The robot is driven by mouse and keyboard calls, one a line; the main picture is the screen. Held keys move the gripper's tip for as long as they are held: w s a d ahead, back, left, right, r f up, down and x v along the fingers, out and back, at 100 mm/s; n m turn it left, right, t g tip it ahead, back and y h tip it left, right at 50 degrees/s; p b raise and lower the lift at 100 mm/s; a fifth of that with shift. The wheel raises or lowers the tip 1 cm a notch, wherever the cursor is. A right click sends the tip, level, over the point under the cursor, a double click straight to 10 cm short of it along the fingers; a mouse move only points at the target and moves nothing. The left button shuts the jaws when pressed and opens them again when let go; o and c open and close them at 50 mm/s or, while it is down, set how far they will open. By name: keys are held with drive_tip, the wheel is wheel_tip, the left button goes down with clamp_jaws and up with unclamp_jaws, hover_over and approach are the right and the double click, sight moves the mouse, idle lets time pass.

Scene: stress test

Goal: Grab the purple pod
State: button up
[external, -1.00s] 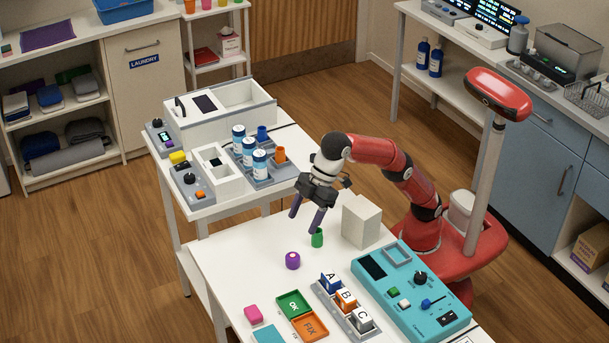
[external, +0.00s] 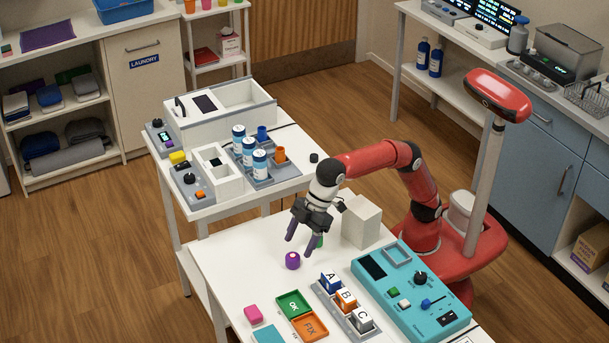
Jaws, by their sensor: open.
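The purple pod (external: 292,261) stands on the white table in the external view, a small rounded piece with a pale spot on top. A green pod (external: 320,241) is partly hidden behind my right finger.
A pale block (external: 361,222) stands right of my gripper. A rack with lettered blocks (external: 346,299), a teal control panel (external: 412,290), green and orange trays (external: 294,304) and a pink block (external: 253,314) are nearer the front. The table left of the pod is clear.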

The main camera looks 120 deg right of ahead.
sight(295, 254)
drive_tip(key=x, duration=0.5)
drive_tip(key=shift+s+f+b, duration=0.1)
drive_tip(key=shift+b, duration=0.25)
drive_tip(key=c, duration=1.1)
